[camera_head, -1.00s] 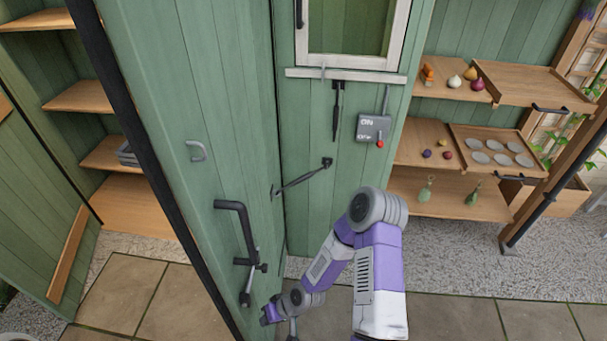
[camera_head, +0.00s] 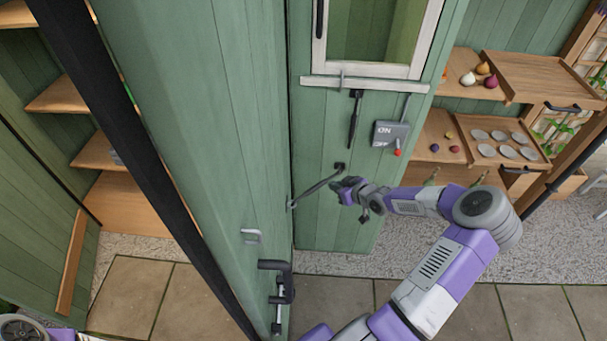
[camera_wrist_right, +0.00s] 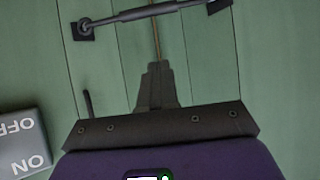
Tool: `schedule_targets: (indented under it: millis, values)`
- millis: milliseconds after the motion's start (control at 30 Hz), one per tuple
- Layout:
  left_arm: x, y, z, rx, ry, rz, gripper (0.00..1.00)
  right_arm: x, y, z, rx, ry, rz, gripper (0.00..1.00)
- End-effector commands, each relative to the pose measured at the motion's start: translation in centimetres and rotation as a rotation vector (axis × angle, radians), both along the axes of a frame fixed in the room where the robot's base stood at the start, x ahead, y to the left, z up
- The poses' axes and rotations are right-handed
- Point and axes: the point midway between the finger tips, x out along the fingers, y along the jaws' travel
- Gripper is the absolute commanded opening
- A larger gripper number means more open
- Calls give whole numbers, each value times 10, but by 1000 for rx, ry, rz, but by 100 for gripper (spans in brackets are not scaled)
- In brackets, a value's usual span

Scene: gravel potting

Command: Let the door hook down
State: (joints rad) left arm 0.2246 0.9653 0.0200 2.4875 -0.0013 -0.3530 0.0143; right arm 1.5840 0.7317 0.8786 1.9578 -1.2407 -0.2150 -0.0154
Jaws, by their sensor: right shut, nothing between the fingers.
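The door hook (camera_head: 316,187) is a thin dark rod. In the head view it slants from a small dark plate on the green wall down left to the edge of the green door (camera_head: 190,120). In the right wrist view the hook (camera_wrist_right: 150,12) runs across the top, between two dark plates. My right gripper (camera_head: 341,190) is shut and empty, just below and right of the hook. In the wrist view its closed fingers (camera_wrist_right: 156,70) point at the hook with a small gap in the picture; contact cannot be told. My left gripper is not in view.
A grey ON/OFF switch box (camera_head: 390,134) with a red knob is on the wall above my right forearm. A dark stay (camera_head: 354,118) hangs under the window. The door carries a dark handle (camera_head: 276,266). Shelves with trays (camera_head: 497,146) stand at the right.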

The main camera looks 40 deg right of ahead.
Motion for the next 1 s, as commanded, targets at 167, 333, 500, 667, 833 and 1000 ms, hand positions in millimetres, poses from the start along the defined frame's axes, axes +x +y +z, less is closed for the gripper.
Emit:
schedule_targets:
  millis: [167, 333, 500, 667, 833, 1000]
  values:
    - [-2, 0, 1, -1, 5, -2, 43, -1, -2, 0, -2, 2, -3, 0]
    - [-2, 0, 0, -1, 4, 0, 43, -1, -1, 0, -1, 2, -2, 0]
    - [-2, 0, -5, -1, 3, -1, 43, 7, 0, -7, 0, 1, 0, 0]
    - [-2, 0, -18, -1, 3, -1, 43, 30, 2, -22, 1, -1, 1, 0]
    - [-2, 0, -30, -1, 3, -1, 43, 61, 4, -43, 0, 0, 1, 0]
    - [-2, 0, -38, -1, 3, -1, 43, 86, 5, -63, 2, 2, -1, 0]
